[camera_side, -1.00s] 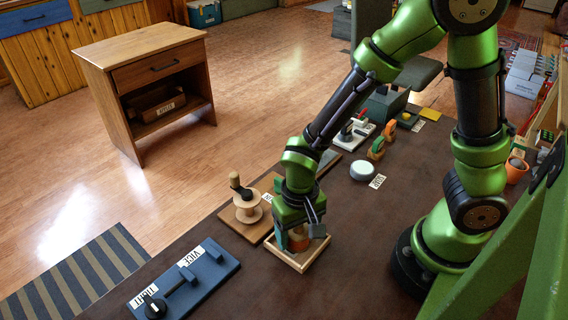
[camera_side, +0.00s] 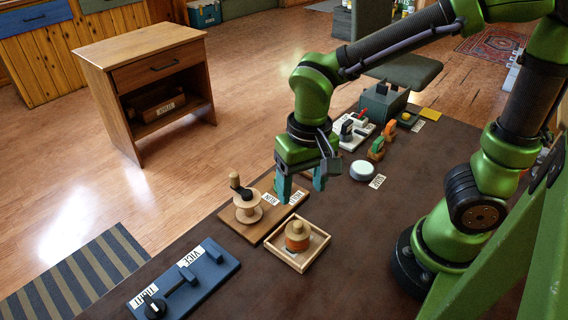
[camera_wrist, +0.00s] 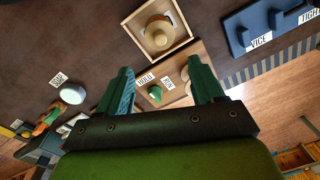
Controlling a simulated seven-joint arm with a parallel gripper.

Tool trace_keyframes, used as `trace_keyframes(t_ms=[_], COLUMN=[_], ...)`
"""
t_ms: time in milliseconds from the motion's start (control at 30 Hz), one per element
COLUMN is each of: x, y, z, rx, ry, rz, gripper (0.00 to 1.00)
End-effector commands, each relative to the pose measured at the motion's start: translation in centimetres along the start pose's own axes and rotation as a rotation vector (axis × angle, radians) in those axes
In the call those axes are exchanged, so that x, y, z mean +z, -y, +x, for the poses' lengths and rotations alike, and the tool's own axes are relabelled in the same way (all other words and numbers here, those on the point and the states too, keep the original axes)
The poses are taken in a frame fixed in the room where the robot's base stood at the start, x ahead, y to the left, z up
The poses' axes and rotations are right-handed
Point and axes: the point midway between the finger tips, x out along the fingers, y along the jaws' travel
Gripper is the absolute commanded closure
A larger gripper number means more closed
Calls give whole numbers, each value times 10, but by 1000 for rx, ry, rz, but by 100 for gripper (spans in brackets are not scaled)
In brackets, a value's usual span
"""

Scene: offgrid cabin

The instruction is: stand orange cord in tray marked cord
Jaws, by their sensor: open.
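The orange cord (camera_side: 297,243) is wound on a wooden spool with a pale wooden knob on top. It stands upright inside the square wooden tray (camera_side: 318,250), apart from my gripper. In the wrist view the spool's round wooden top (camera_wrist: 158,36) hides most of the orange, and a white label shows at the edge of the tray (camera_wrist: 133,25); I cannot read it. My gripper (camera_side: 300,186) is open and empty, raised above and behind the tray.
Beside the tray is a wooden board (camera_side: 272,212) with a spool-shaped winder (camera_side: 247,208) and labels. A blue vice board (camera_side: 190,281) lies at the front left. A white round button (camera_side: 362,171) and orange-green tools (camera_side: 377,148) lie farther back. The table right of the tray is bare.

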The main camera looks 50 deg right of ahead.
Motion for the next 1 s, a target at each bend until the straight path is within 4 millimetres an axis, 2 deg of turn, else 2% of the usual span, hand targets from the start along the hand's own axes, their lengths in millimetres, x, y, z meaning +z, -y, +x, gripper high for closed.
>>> trace_keyframes(t_ms=[200, 400, 600, 1000], x=[-14, -16, -15, -15], y=[-39, -70, -82, -82], z=[-55, -90, -102, -102], rx=[-216, -325, -347, -348], ry=[-185, -401, -496, -497], rz=[-2, -25, -42, -44], gripper=[33, 33, 33, 33])
